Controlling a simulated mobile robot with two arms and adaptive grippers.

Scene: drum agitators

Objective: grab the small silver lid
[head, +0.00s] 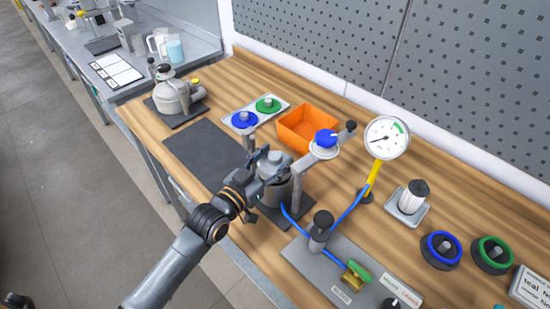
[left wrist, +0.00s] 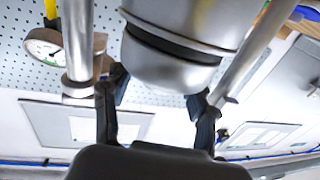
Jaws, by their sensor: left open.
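The small silver lid (head: 274,158) appears to be the rounded top of a silver drum (head: 276,190) standing on a dark base plate. My left gripper (head: 266,170) is at the top of this drum and partly hides it. In the left wrist view the picture is upside down: the rounded silver lid (left wrist: 168,74) sits below a dark band on the drum body (left wrist: 185,22). The open fingers of my left gripper (left wrist: 158,90) are on either side of the lid. I cannot tell whether they touch it.
A grey post with a blue knob (head: 326,138) stands close right of the drum. An orange bin (head: 306,122) is behind. A pressure gauge (head: 387,138) and blue hoses (head: 345,215) are to the right. A dark mat (head: 203,152) left of the drum is bare.

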